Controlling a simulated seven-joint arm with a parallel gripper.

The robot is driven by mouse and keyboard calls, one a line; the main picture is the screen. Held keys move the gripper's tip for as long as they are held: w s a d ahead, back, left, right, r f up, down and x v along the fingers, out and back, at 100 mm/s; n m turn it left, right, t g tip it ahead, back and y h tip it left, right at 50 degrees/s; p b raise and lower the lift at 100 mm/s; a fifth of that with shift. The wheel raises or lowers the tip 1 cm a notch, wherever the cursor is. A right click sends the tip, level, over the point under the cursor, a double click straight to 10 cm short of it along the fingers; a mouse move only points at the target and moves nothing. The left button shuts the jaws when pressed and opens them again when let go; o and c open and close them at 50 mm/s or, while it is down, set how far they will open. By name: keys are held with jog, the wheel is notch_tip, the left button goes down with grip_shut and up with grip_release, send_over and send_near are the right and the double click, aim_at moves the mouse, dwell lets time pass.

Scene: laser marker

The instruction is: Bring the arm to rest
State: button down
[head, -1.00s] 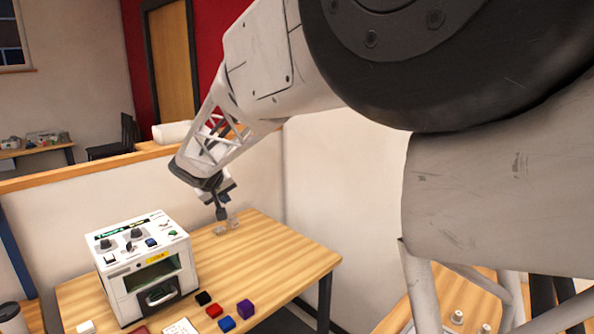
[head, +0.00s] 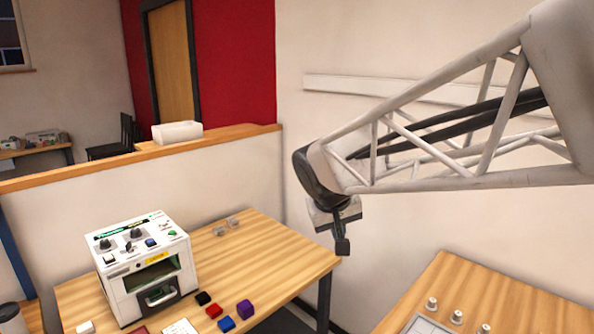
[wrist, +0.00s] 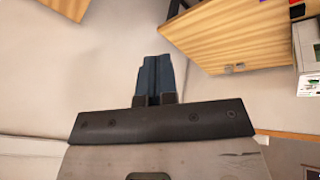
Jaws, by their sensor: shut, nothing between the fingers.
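My gripper (head: 342,246) hangs below the end of my arm in the head view, to the right of the table with the laser marker and clear of it. In the wrist view my gripper (wrist: 153,62) shows its two fingers pressed together, with nothing between them. The white laser marker (head: 145,265) stands on the wooden table (head: 285,262) at the left of the head view. Part of the marker also shows at the right edge of the wrist view (wrist: 308,55).
Small black, red, blue and purple blocks (head: 245,309) lie in front of the marker. Two small clear pieces (head: 226,227) lie behind it. A second wooden table (head: 480,290) with white knobs is at the lower right. A low partition (head: 130,215) runs behind the marker table.

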jog(key=s+d+f+m, duration=0.1)
jog(key=s+d+f, duration=0.1)
jog(key=s, duration=0.6)
jog(key=s+d+f+g+y, duration=0.1)
jog(key=s+d+f, duration=0.1)
jog(key=s+d, duration=0.3)
jog(key=s+d+f+m+y, duration=0.1)
jog(key=s+d+f, duration=0.1)
jog(key=s, duration=0.9)
jog(key=shift+d+f+m+g, duration=0.3)
jog(key=shift+d+g, duration=0.1)
jog(key=shift+d, duration=0.25)
jog(key=shift+w, duration=0.1)
dwell(0.8)
